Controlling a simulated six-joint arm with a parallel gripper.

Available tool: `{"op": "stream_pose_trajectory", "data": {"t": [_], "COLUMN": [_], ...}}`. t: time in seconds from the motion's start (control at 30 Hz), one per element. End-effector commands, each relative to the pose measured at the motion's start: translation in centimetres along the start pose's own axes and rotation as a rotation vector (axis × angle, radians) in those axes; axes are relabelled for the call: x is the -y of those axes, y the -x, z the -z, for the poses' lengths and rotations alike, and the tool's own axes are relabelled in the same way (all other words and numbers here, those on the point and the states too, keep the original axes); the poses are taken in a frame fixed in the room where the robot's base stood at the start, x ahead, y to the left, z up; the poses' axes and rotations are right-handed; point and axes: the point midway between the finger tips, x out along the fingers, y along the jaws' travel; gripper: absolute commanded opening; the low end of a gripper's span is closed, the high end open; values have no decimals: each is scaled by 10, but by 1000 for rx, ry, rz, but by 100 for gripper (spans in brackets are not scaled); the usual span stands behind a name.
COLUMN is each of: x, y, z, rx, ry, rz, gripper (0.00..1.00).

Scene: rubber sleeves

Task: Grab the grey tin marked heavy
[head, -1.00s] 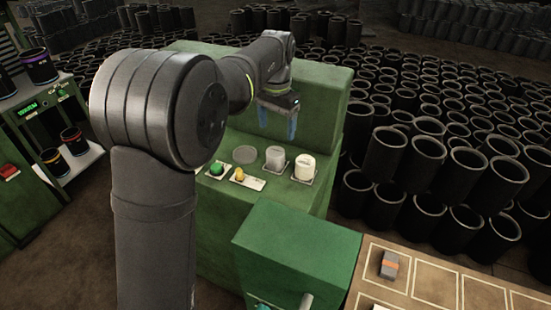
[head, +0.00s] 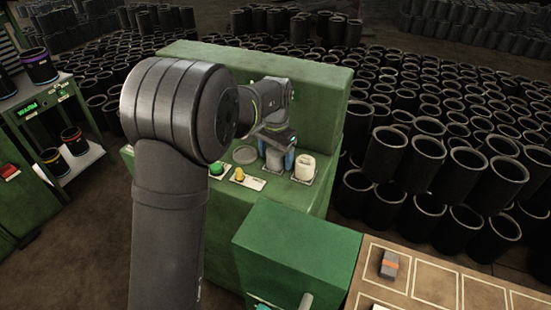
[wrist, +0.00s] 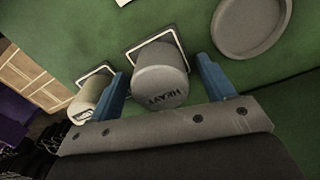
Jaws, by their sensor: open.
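The grey tin (wrist: 160,82), with HEAVY printed on it, stands upright in a white-outlined square on the green bench in the wrist view. In the head view the grey tin (head: 275,160) is partly hidden by my gripper (head: 276,152). In the wrist view my gripper (wrist: 161,70) is open, with one blue finger on each side of the grey tin.
A cream tin (head: 305,169) stands close to the right of the grey tin, near one finger. A round grey dish (head: 245,154) lies on the other side. A green button (head: 216,169) and a yellow knob (head: 239,174) sit in front. The green bench back (head: 320,105) rises behind.

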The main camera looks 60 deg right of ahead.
Motion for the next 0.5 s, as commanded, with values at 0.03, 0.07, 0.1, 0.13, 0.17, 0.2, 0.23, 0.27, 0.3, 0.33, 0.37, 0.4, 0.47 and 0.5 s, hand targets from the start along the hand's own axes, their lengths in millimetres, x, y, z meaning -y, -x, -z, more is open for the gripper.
{"op": "stream_pose_trajectory", "data": {"t": [0.03, 0.07, 0.1, 0.13, 0.17, 0.2, 0.23, 0.27, 0.3, 0.33, 0.37, 0.4, 0.47, 0.5], "x": [0, 0, 0, 0, 0, 0, 0, 0, 0, 0, 0, 0, 0, 0], "y": [0, 0, 0, 0, 0, 0, 0, 0, 0, 0, 1, 1, 1, 1], "z": [0, 0, 0, 0, 0, 0, 0, 0, 0, 0, 0, 0, 0, 0], "rx": [0, 0, 0, 0, 0, 0, 0, 0, 0, 0, 0, 0, 0, 0], "ry": [0, 0, 0, 0, 0, 0, 0, 0, 0, 0, 0, 0, 0, 0], "rz": [0, 0, 0, 0, 0, 0, 0, 0, 0, 0, 0, 0, 0, 0], "gripper": [75, 75, 69, 63, 57, 50, 44, 38, 30, 24, 22, 22, 21, 21]}}
